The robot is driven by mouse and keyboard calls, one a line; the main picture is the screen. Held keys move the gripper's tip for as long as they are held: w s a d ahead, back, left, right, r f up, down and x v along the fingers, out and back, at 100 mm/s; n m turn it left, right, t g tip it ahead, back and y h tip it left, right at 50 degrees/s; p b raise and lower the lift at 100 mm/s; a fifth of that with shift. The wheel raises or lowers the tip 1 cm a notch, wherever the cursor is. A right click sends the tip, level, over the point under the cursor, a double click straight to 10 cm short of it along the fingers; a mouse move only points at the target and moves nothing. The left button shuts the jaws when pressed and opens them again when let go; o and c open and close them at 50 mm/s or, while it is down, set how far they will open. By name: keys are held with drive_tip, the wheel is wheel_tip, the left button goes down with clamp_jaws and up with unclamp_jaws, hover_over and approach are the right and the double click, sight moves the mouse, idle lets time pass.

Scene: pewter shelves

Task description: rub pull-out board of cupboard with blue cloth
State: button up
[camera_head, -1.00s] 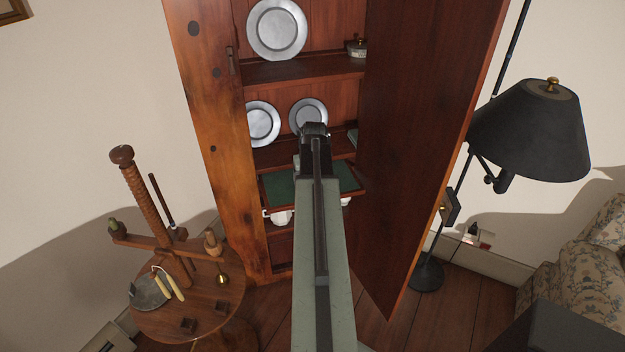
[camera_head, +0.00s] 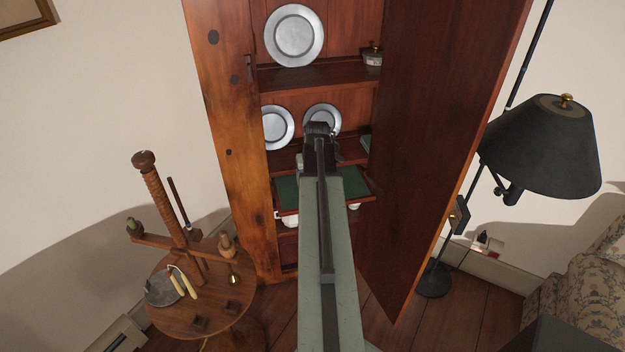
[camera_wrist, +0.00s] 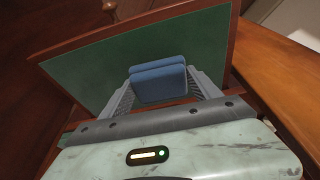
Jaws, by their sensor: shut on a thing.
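The pull-out board (camera_head: 288,193) has a green surface and a brown wooden edge, and it juts from the middle of the open cupboard (camera_head: 240,210). In the wrist view the board (camera_wrist: 95,65) fills the area beyond my fingers. My gripper (camera_wrist: 162,90) is shut on the folded blue cloth (camera_wrist: 158,82), one finger at each side. The cloth lies over the green surface near the board's wooden edge; I cannot tell whether it touches. In the head view my arm hides the gripper's tips, the cloth and the middle of the board.
The cupboard's open door (camera_head: 425,130) stands close to the right of my arm. Pewter plates (camera_head: 294,36) stand on the shelves above the board. White crockery (camera_head: 290,219) shows below it. A round wooden table (camera_head: 205,305) is at the left, a black lamp (camera_head: 543,145) at the right.

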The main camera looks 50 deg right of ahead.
drive_tip(key=shift+r+p, duration=0.95)
drive_tip(key=shift+r, duration=0.4)
wheel_tip(320, 180, up, 3)
drive_tip(key=p, duration=0.3)
drive_tip(key=shift+r, duration=0.15)
